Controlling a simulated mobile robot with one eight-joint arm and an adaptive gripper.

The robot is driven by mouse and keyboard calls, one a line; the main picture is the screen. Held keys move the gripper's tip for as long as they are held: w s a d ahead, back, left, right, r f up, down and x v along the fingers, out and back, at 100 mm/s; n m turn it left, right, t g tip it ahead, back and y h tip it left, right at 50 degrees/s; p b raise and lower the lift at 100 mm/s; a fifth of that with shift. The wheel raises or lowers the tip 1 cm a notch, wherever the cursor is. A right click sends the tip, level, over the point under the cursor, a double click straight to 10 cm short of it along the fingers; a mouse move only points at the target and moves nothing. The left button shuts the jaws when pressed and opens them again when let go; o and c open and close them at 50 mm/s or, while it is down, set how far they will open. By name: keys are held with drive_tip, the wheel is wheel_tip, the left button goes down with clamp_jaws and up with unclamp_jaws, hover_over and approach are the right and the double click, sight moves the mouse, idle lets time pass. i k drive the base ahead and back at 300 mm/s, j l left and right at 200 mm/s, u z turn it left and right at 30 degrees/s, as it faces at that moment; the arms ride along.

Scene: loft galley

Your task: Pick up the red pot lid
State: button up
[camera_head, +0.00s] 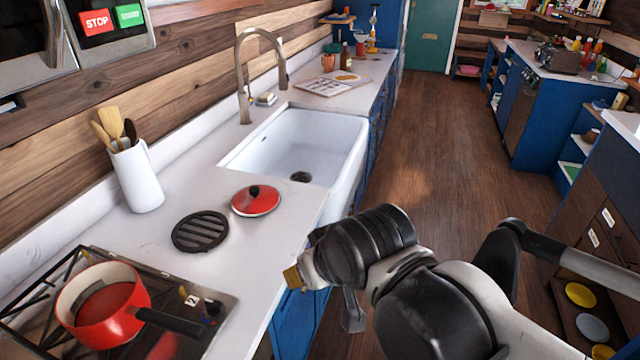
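The red pot lid (256,201) lies flat on the white counter, between the sink and a black trivet. Its rim is pale and its knob is black. It is free of my gripper. My gripper (296,277) is at the counter's front edge, below and to the right of the lid in the picture. Only a small part of the gripper shows at the end of my arm, with a yellowish tip. Its fingers are not clear enough to tell open from shut.
A black trivet (201,231) lies left of the lid. A red pot (103,305) stands on the stove (222,300), its black handle pointing right. A white utensil jug (136,178) stands near the wall. The sink (318,140) and tall faucet (245,75) are behind the lid.

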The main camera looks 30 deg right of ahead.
sight(253, 200)
drive_tip(key=i+l+u, duration=0.2)
drive_tip(key=i+l, duration=0.45)
drive_tip(key=i, duration=0.15)
